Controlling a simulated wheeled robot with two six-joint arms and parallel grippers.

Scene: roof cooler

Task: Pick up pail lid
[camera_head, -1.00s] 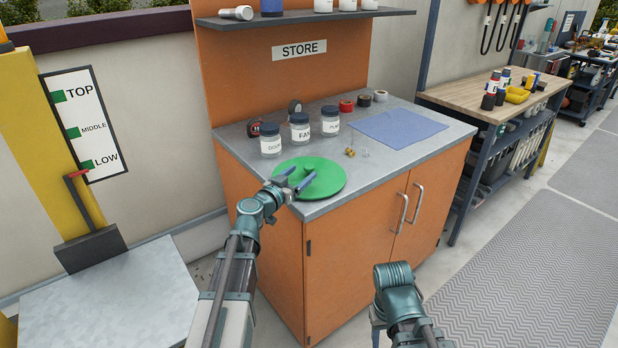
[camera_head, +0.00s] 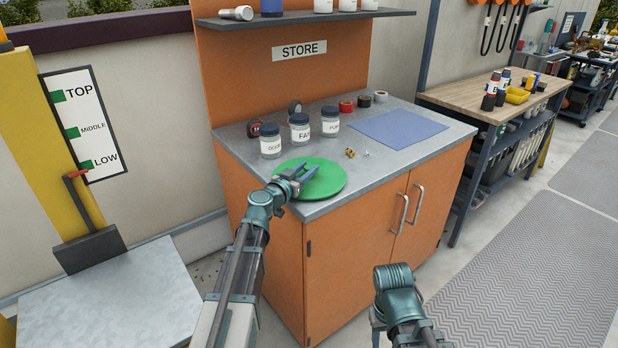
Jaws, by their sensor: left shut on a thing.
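The pail lid (camera_head: 328,182) is a round green disc. It lies at the left front corner of the grey top of the orange store cabinet, and I cannot tell if it is lifted off the surface. My left gripper (camera_head: 306,173) is over the left part of the lid, shut on it near its middle; the fingers hide the spot they hold. My right arm shows at the bottom right, its gripper pointing down and mostly hidden, so its jaws cannot be made out.
Behind the lid stand several labelled jars (camera_head: 300,132). A blue mat (camera_head: 398,132) lies to the right, with small brass fittings (camera_head: 351,153) before it. Tape rolls (camera_head: 346,106) sit at the back. A shelf (camera_head: 310,17) overhangs the counter. A grey platform (camera_head: 110,300) is at lower left.

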